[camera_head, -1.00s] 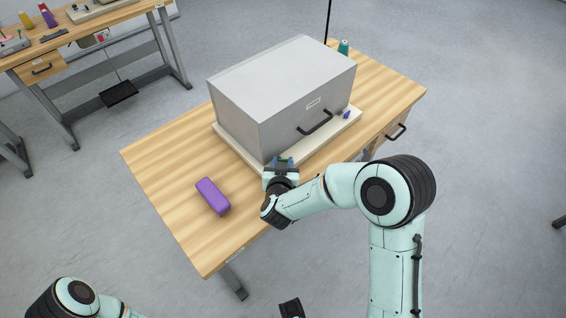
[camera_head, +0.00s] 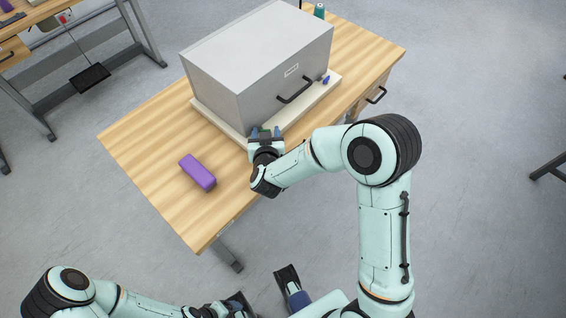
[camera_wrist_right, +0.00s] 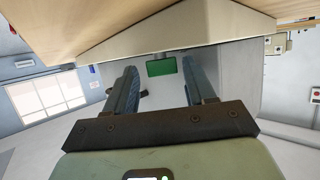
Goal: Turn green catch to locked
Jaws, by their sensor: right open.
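The green catch (camera_wrist_right: 161,66) shows in the right wrist view as a small green block on the front of the grey box, ahead of and between my right gripper's fingers. In the head view the gripper hides most of it, low at the left end of the box's front. My right gripper (camera_head: 265,132) is open, with its fingers pointing at the box's lower front edge. In the right wrist view the open fingers (camera_wrist_right: 160,84) stand on either side of the catch, with no clear contact. My left gripper (camera_head: 238,304) is partly in view at the bottom edge; its jaws are unclear.
The grey box (camera_head: 235,60) with a black handle (camera_head: 295,90) sits on a pale base (camera_head: 222,123) on the wooden table (camera_head: 140,140). A blue catch (camera_head: 326,79) is at its right. A purple block (camera_head: 197,171) lies on the table's left part.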

